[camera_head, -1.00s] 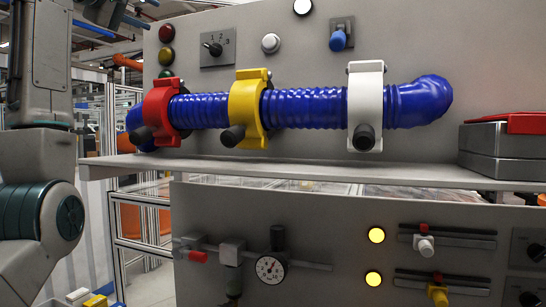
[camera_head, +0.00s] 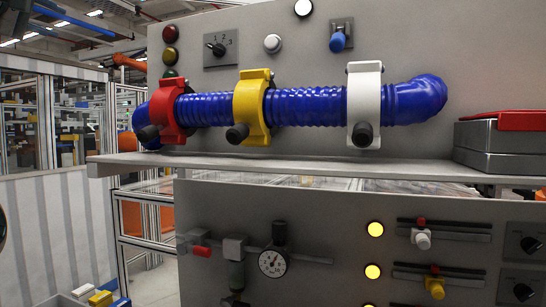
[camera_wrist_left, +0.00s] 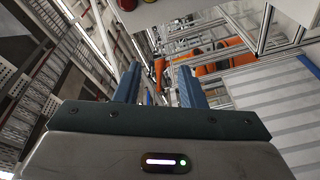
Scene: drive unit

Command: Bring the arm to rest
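My left gripper (camera_wrist_left: 158,68) shows in the left wrist view with its two blue-grey fingers apart and nothing between them. In the head view only a small dark round piece, perhaps of my left arm, shows at the left edge. My left gripper itself is outside that view. My right arm and gripper are in neither view. The drive unit's grey panel (camera_head: 300,215) stands in front of me. A blue corrugated hose (camera_head: 305,106) runs along it above a shelf (camera_head: 300,168), inside red (camera_head: 164,112), yellow (camera_head: 250,105) and white (camera_head: 365,100) clamps.
A grey case with a red top piece (camera_head: 510,121) sits at the shelf's right end. Below are a gauge (camera_head: 272,263), lit yellow lamps (camera_head: 375,229) and sliders. Small coloured blocks (camera_head: 100,298) lie at lower left. Metal framing and orange machinery (camera_wrist_left: 205,68) show behind my left gripper.

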